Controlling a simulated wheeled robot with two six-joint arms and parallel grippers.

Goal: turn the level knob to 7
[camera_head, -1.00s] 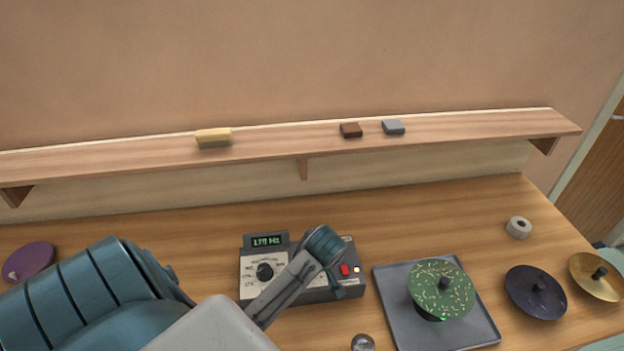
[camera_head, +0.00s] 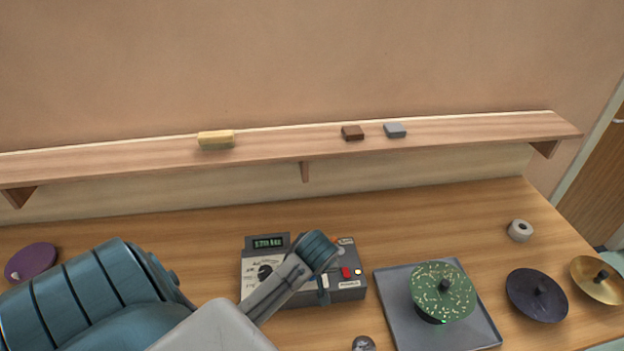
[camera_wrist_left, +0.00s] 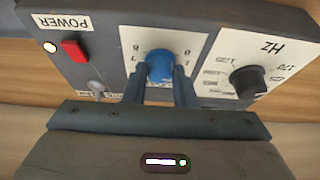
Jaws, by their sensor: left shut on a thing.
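The level knob (camera_wrist_left: 160,67) is a blue round knob on a white scale plate of the grey control box (camera_head: 346,294). In the left wrist view, digits ring it, with 7 and 8 on the left and 0 and 1 on the right; I cannot make out its pointer. My left gripper (camera_wrist_left: 160,88) is shut on the knob, one finger on each side. In the head view, my left gripper (camera_head: 323,288) comes down over the box front and hides the knob. My right gripper is not in view.
The box also carries a black Hz dial (camera_wrist_left: 248,80), a red power switch (camera_wrist_left: 75,50), a small lamp (camera_wrist_left: 50,47) and a display (camera_head: 267,242). A grey tray (camera_head: 465,335) with a green speckled disc (camera_head: 443,290) stands right of the box. A shelf (camera_head: 270,142) runs behind.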

